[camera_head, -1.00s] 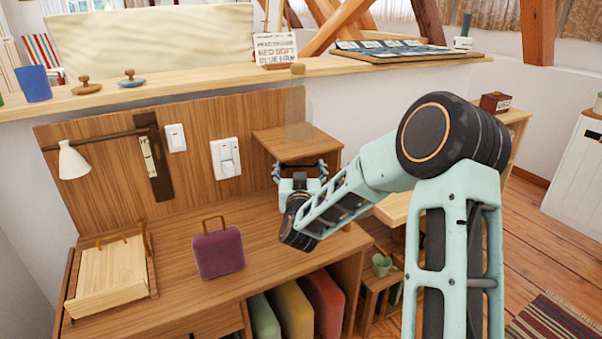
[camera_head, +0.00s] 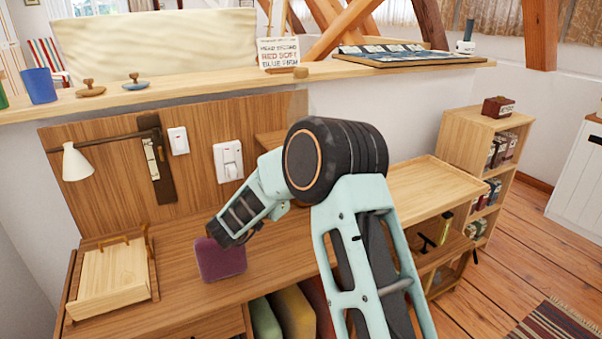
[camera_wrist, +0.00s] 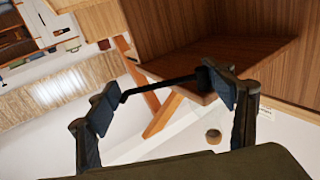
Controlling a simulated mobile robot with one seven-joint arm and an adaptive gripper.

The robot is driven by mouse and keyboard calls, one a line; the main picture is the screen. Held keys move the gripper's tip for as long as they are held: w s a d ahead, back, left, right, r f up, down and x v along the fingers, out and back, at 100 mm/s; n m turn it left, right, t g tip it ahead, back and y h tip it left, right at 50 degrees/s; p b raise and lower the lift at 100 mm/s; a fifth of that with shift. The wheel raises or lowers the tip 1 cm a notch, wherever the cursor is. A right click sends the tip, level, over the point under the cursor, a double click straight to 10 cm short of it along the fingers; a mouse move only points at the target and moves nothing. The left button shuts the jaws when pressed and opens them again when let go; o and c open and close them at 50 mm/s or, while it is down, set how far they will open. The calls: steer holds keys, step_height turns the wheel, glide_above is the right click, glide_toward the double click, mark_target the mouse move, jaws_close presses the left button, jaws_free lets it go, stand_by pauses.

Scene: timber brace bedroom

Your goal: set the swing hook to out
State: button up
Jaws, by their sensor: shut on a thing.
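In the wrist view my gripper (camera_wrist: 163,94) has its two dark fingers wide apart, with a thin black bar (camera_wrist: 160,86) spanning between them. The bar bends at its left end and looks like the swing hook, but its mounting does not show clearly. It lies in front of a wooden shelf (camera_wrist: 215,58). In the head view the gripper and bar are hidden behind my arm, near the small shelf (camera_head: 268,139) on the wooden back panel.
A ledge (camera_head: 200,97) runs above; a bookcase (camera_head: 470,140) stands right.

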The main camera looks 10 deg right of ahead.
steer(key=shift+w+a+r, duration=0.15)
steer(key=shift+a+r, duration=0.05)
steer(key=shift+a, duration=0.2)
steer(key=o, duration=1.4)
steer(key=shift+o, duration=0.2)
steer(key=shift+d+f, duration=0.2)
steer(key=shift+d, duration=0.05)
